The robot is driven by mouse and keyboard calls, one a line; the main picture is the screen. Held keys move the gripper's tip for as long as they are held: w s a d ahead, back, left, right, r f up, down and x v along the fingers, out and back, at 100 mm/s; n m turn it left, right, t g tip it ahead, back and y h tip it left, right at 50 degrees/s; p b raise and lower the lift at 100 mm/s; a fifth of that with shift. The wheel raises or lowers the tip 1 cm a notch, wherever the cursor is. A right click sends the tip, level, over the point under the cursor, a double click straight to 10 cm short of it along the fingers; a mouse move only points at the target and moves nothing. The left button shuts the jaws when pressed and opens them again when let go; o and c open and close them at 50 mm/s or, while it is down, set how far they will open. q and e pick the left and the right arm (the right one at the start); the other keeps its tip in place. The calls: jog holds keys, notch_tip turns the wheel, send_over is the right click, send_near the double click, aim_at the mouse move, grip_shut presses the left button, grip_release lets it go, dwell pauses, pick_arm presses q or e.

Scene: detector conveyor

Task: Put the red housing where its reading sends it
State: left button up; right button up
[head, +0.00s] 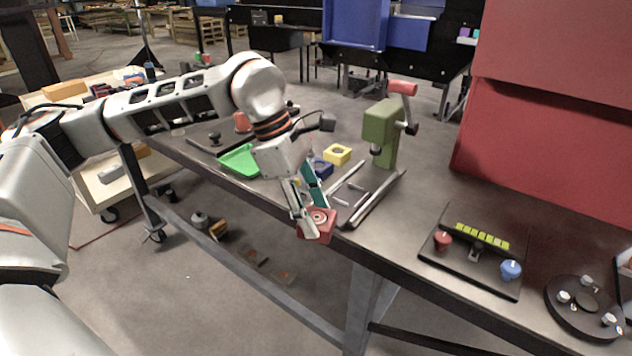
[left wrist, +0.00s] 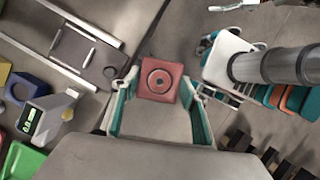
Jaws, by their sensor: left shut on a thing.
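The red housing (head: 316,226) is a square block with a round ringed hole in its face. My left gripper (head: 310,212) is shut on it and holds it at the front edge of the table, near the metal rails. In the left wrist view the red housing (left wrist: 159,80) sits between the fingertips (left wrist: 160,92). A small white device (left wrist: 45,118) with a lit green display shows at the left there; its reading is too small to make out.
A green tray (head: 240,160), a yellow housing (head: 338,154) and a blue housing (head: 322,169) lie behind my gripper. A green press (head: 381,133) stands beyond the rails (head: 374,199). A knob panel (head: 470,262) and a round black disc (head: 586,301) are at the right.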

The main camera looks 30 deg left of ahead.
jog(key=shift+s+f, duration=0.25)
jog(key=shift+f, duration=0.1)
jog(key=shift+w+r, duration=0.1)
jog(key=shift+r, duration=0.05)
jog(key=c, duration=0.7)
pick_arm(q)
jog(key=s+f+m+g+y, duration=0.2)
jog(key=f+m, duration=0.8)
jog(key=f, duration=0.1)
jog(key=s+f+m+g+y, duration=0.2)
jog(key=s+f+m+g, duration=0.1)
jog(key=f+m, duration=0.7)
jog(key=shift+s+d+f+y, duration=0.15)
jog(key=shift+s+f+y, duration=0.15)
jog(key=shift+f, duration=0.5)
